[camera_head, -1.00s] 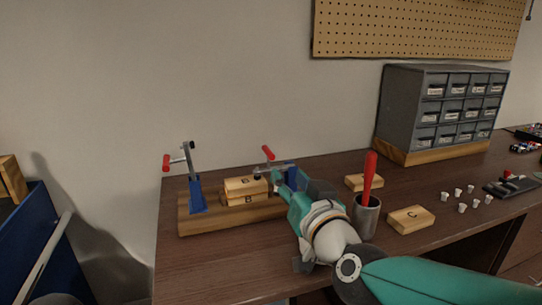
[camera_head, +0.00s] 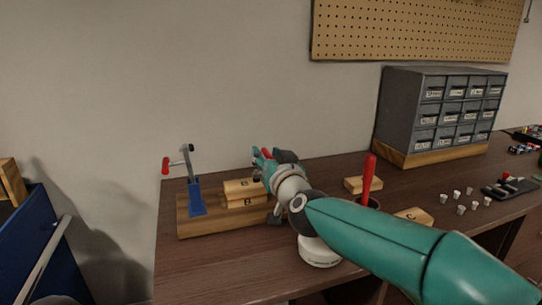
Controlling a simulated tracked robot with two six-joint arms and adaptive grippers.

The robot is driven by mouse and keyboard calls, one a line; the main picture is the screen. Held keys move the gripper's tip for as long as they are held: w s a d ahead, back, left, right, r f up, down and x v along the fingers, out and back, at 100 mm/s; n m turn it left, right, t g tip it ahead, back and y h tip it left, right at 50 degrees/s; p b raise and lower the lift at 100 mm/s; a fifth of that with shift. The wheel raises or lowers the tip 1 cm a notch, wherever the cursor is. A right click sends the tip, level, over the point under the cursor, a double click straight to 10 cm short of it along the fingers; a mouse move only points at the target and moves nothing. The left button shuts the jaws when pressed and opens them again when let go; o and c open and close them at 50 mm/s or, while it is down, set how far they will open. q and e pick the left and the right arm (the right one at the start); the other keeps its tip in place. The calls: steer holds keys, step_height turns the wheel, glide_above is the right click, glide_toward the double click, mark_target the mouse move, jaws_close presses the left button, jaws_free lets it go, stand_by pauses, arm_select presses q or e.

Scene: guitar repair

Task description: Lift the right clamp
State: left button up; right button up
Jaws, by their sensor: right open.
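The wooden fixture board (camera_head: 190,228) lies at the left of the workbench. The left clamp (camera_head: 196,190), blue with a red handle, stands upright at its left end. Wooden blocks (camera_head: 243,192) are stacked in the middle of the board. The right clamp is mostly hidden behind my right gripper; a bit of red (camera_head: 267,153), likely its handle, shows at the gripper's tip. My right gripper (camera_head: 262,158) is open, pointing away at the right clamp; whether it touches the handle cannot be told. My left gripper is out of view.
A cup with a red-handled tool (camera_head: 369,178) stands right of my arm, partly hidden. Wooden blocks (camera_head: 363,184), small white cups (camera_head: 460,200) and a grey drawer cabinet (camera_head: 440,110) are farther right. The front left bench is clear.

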jaws_close()
